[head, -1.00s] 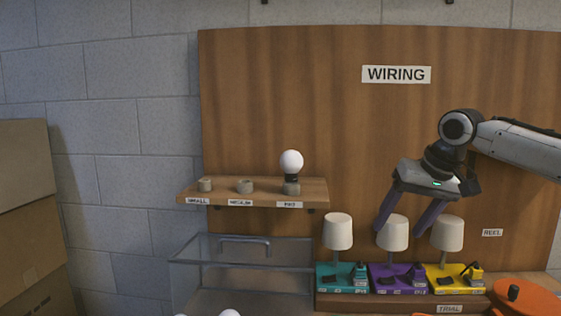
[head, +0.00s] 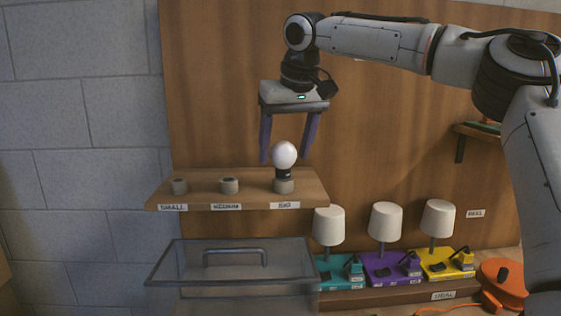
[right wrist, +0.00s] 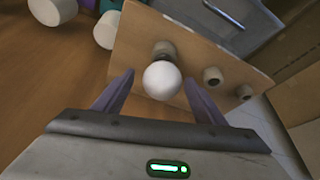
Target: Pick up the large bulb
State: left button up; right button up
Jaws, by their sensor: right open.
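The large bulb (head: 285,157) is white and round with a dark base. It stands upright in the holder above the "BIG" label on the wooden shelf (head: 318,192). My right gripper (head: 287,160) is open, pointing down, with its fingers on either side of the bulb's upper part in the head view. In the right wrist view the bulb (right wrist: 162,80) appears between the two spread fingertips (right wrist: 158,80); I cannot tell whether either finger touches it. My left gripper is not in view.
Empty holders marked small (head: 179,186) and medium (head: 229,185) stand left on the shelf. A clear box with a handle (head: 235,258) sits below. Three white-shaded lamps (head: 385,222) stand at lower right. An orange reel (head: 503,280) lies farther right.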

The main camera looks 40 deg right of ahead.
aim_at(281, 167)
jog(key=x, duration=0.5)
jog(key=shift+a+f, duration=0.2)
jog(key=shift+f, duration=0.05)
jog(key=shift+s, duration=0.1)
jog(key=c, duration=1)
jog(key=shift+r, duration=0.1)
